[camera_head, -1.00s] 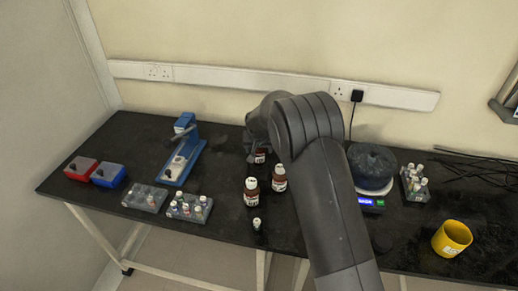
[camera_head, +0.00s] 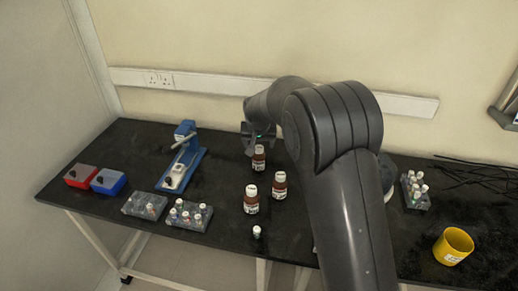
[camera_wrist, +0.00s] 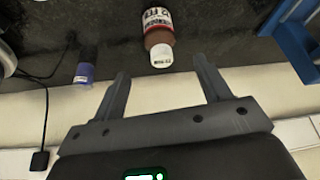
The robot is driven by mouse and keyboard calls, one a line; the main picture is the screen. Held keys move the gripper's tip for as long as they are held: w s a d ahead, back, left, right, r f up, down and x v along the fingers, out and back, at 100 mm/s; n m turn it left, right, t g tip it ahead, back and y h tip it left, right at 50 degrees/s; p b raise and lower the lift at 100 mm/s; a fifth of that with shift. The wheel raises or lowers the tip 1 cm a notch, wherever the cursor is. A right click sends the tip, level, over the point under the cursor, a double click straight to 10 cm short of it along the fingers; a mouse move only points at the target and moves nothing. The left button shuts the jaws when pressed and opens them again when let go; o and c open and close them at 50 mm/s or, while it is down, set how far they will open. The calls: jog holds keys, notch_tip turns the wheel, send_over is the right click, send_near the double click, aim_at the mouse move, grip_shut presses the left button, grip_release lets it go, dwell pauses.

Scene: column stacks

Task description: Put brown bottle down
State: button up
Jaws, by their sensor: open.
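Three brown bottles with white caps and white labels stand upright on the black bench in the head view: a rear one (camera_head: 259,158), a right one (camera_head: 279,186) and a front left one (camera_head: 251,199). My gripper (camera_head: 256,141) is just behind and above the rear bottle, partly hidden by my arm. In the wrist view my gripper (camera_wrist: 163,70) is open, with its two fingers spread and nothing between them. One brown bottle (camera_wrist: 157,26) shows beyond the fingertips, its cap towards the gripper; it looks clear of both fingers.
A small white-capped vial (camera_head: 257,232) stands in front of the bottles. A blue stand (camera_head: 192,165), vial racks (camera_head: 188,215) and red and blue boxes (camera_head: 108,181) are to the left. A yellow mug (camera_head: 453,246) and another rack (camera_head: 415,190) are to the right. My arm hides much of the scale.

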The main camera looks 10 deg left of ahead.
jog(key=s+d+r+m, duration=0.1)
jog(key=s+d+r, duration=0.7)
jog(key=d, duration=0.2)
jog(key=s+d+r, duration=0.7)
jog(key=d+r, duration=0.2)
jog(key=d, duration=0.2)
jog(key=s+d, duration=0.5)
jog(key=s, duration=0.6)
jog(key=s+d+m+t+h, duration=0.1)
jog(key=s+d, duration=0.4)
jog(key=s, duration=0.7)
jog(key=shift+d+f, duration=0.3)
jog(key=shift+f, duration=0.15)
jog(key=shift+o, duration=0.3)
